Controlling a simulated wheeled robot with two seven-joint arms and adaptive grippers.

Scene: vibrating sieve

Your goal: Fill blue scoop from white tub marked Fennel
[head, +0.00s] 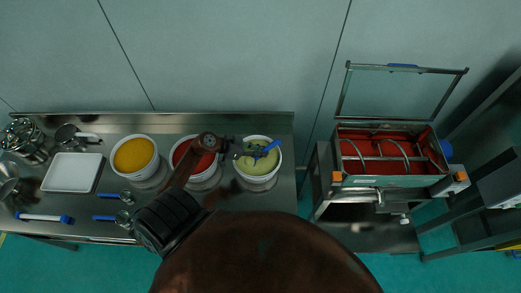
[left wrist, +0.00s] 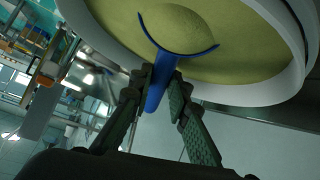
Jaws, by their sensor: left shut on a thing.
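The white tub (head: 243,182) holding yellow-green powder stands at the right end of the steel table; its marking cannot be read from here. The tub's pale rim also shows large in the left wrist view (left wrist: 292,40). The blue scoop (head: 268,148) is over the powder within the tub's rim. My left gripper (head: 238,153) reaches in from the left and is shut on the scoop's blue handle (left wrist: 156,88). In the left wrist view, a yellow-green mound shows inside the scoop's curved blue edge. My right gripper is not in view.
Tubs of red (head: 203,166) and orange (head: 134,154) powder stand to the left. Farther left are a white tray (head: 73,172), metal pots (head: 25,139) and blue-handled tools (head: 105,217). The sieve machine (head: 390,180), lid raised, stands right of the table across a gap.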

